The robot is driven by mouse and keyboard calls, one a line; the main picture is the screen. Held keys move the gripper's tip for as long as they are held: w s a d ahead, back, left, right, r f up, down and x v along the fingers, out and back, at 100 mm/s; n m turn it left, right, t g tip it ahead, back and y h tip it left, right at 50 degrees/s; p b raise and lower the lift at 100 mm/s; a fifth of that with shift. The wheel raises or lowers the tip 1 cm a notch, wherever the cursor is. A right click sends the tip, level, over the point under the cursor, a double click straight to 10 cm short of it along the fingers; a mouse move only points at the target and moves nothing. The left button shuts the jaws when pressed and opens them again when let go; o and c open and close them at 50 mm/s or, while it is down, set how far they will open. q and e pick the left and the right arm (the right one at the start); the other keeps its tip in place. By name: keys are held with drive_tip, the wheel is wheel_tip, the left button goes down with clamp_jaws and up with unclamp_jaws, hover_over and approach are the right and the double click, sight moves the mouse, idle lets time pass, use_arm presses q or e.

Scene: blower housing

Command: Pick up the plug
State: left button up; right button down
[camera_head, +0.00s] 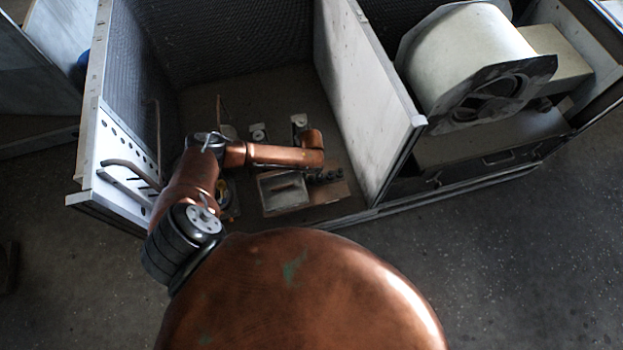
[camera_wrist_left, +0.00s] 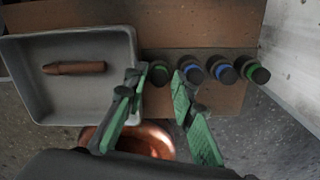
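In the left wrist view, several short black-capped pieces with green or blue rings, such as the one with a green ring (camera_wrist_left: 158,73), stand in a row on a brown board (camera_wrist_left: 205,42). A brown tapered rod (camera_wrist_left: 73,68) lies in a grey tray (camera_wrist_left: 80,100) to their left. I cannot tell for certain which piece is the plug. My left gripper (camera_wrist_left: 158,82) has its green fingers apart, with nothing held, above the near side of the row's left end. In the head view, my left gripper (camera_head: 325,176) is small and dark beside the tray (camera_head: 284,190). My right gripper is not in view.
The board lies on the floor of an open metal housing. A perforated panel (camera_head: 125,145) stands at left and a pale partition wall (camera_head: 365,90) at right. Beyond the partition is a white blower drum (camera_head: 465,55). Small fittings (camera_head: 258,131) lie behind my arm.

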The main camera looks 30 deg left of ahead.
use_arm(q)
drive_tip(key=c, duration=0.6)
drive_tip(key=shift+r, duration=0.1)
